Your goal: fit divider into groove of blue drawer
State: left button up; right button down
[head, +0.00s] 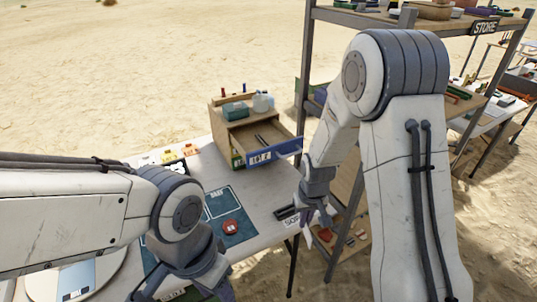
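The blue drawer (283,152) is pulled out of a wooden cabinet (233,133) on the table and carries a white label on its front. A small dark piece shows inside the drawer near its back; I cannot tell whether it is the divider. The groove is too small to make out. My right gripper (317,216) points down beside the table's right edge, in front of and below the drawer, with its fingers apart and seemingly nothing between them. My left gripper (190,286) is low at the bottom edge, its fingertips partly cut off or hidden.
A green box and a pale jug sit on the cabinet.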

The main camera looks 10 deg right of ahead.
aim_at(261, 142)
jog(key=u, duration=3.4)
jog(key=k, duration=1.95)
jog(key=z, duration=1.85)
jog(key=i, duration=0.4)
